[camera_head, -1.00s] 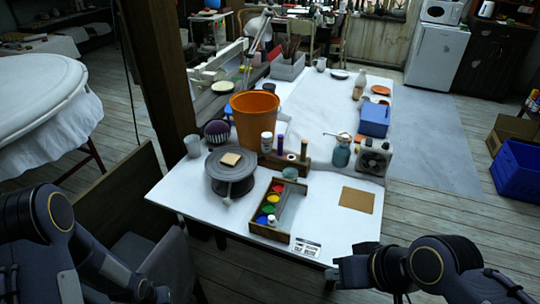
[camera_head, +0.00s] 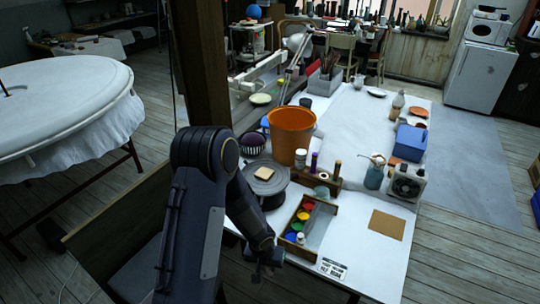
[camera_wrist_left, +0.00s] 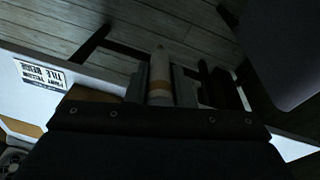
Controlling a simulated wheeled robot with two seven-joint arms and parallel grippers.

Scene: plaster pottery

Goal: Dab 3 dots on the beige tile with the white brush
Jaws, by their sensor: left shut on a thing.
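The beige tile (camera_head: 264,173) lies flat on the round grey turntable (camera_head: 284,181) at the left of the white table. My left gripper (camera_head: 262,274) is low at the table's front edge, in front of the paint box and apart from the tile. In the left wrist view my gripper (camera_wrist_left: 160,88) is shut on a pale, tapered thing with a tan band, which looks like the white brush (camera_wrist_left: 160,66). Its far end points away over the floor. The brush is too small and dark to make out in the head view. My right gripper is out of view.
A paint box (camera_head: 318,226) holds red, yellow, green and blue paints, with a small white object (camera_head: 300,239) at its front. An orange bucket (camera_head: 292,138) stands behind the turntable. A printed card (camera_head: 332,268) and a tan square (camera_head: 387,225) lie to the right.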

